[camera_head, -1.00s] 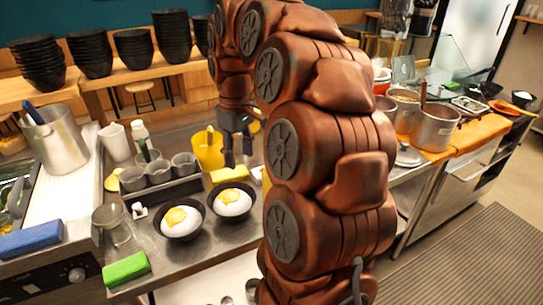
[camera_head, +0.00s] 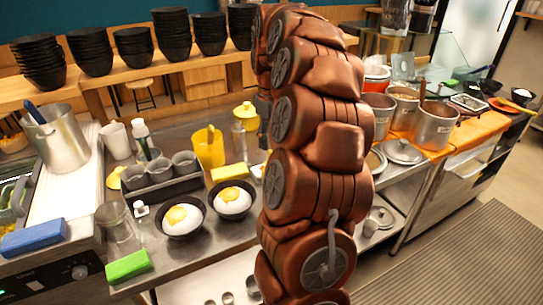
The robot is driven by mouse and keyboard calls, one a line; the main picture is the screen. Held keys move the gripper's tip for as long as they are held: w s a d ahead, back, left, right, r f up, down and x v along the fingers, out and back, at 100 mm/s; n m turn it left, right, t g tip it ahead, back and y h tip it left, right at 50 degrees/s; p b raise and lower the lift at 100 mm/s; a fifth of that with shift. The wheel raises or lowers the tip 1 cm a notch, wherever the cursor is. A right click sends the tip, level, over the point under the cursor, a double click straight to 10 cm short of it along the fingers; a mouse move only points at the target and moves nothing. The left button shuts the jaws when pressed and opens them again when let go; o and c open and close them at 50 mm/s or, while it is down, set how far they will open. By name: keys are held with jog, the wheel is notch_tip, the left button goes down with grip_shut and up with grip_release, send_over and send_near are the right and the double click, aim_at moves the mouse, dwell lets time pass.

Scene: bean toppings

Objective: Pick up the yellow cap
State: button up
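A yellow cap (camera_head: 245,110) with a small knob shows in the head view, just left of my arm. It appears to sit on top of a clear jar (camera_head: 240,143) behind the bowls; whether it is loose or seated I cannot tell. Another small yellow piece (camera_head: 114,178) lies at the left, by the grey cup tray, partly hidden. My brown arm rises through the middle of the view, and its far end is hidden behind its own links. I cannot see my gripper's fingers or whether they hold anything.
A yellow cup (camera_head: 209,148) and a yellow block (camera_head: 229,172) stand left of the jar. Two black bowls (camera_head: 181,228) (camera_head: 233,212) with white and yellow food are in front. Steel pots (camera_head: 435,124) stand at the right. Black bowl stacks line the back shelf.

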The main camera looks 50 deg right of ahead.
jog(key=shift+s+a+f+p, duration=0.1)
jog(key=shift+s+f+p, duration=0.1)
jog(key=shift+f+p, duration=0.35)
jog(key=shift+s+f+p, duration=0.15)
jog(key=shift+f+p, duration=0.1)
jog(key=shift+f, duration=0.45)
jog(key=shift+f+p, duration=0.35)
jog(key=shift+f, duration=0.95)
jog(key=c, duration=0.8)
jog(key=shift+r+b, duration=1.55)
jog(key=shift+r, duration=3.3)
jog(key=shift+f+b, duration=1.25)
jog(key=shift+f, duration=1.1)
